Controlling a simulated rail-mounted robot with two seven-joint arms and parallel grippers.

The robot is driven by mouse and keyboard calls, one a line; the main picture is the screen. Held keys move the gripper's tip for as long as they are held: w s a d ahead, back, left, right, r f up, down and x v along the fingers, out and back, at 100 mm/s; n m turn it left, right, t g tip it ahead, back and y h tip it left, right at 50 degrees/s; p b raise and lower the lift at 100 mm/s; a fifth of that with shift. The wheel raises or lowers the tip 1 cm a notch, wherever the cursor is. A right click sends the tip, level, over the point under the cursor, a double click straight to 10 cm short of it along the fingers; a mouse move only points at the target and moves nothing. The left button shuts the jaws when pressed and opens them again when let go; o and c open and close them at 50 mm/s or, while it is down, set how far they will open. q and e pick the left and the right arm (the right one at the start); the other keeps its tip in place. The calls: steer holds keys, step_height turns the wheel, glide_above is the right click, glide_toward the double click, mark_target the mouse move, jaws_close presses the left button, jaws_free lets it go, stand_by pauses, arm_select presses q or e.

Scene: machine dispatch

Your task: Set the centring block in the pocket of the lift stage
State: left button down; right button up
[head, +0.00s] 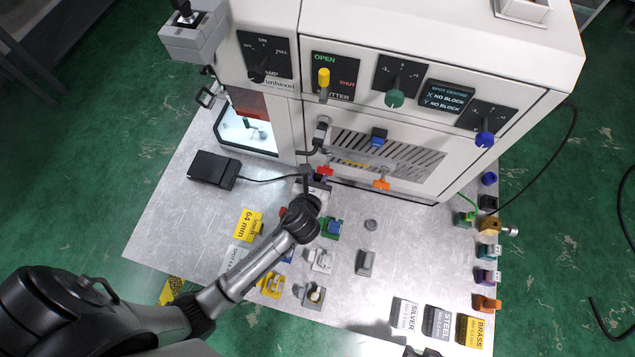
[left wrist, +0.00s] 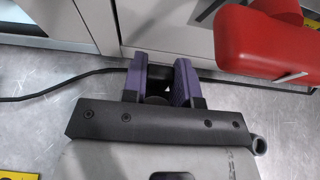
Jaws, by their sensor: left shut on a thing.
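My left gripper (head: 314,188) is low in front of the machine, near a red handle (head: 325,170). In the left wrist view its purple-padded fingers (left wrist: 160,82) are closed on a small dark piece with a white triangle mark (left wrist: 167,88). The fingers and wrist cover most of this piece, so I cannot tell whether it is the centring block. The machine's display (head: 446,98) reads NO BLOCK for X and Y. I cannot clearly make out the lift stage or its pocket. My right gripper is not clearly in view.
The machine (head: 430,60) has a lit opening (head: 248,130) at left. A black box (head: 214,169) trails a cable towards my gripper. Several small coloured fixtures stand on the metal plate (head: 420,250), others along its right edge. Its middle right is clear.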

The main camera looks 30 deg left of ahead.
arm_select(q)
step_height(320, 180, down, 4)
steer(key=shift+r+b, duration=0.25)
steer(key=shift+b, duration=0.35)
steer(key=shift+f, duration=0.1)
steer(key=c, duration=0.9)
jaws_free()
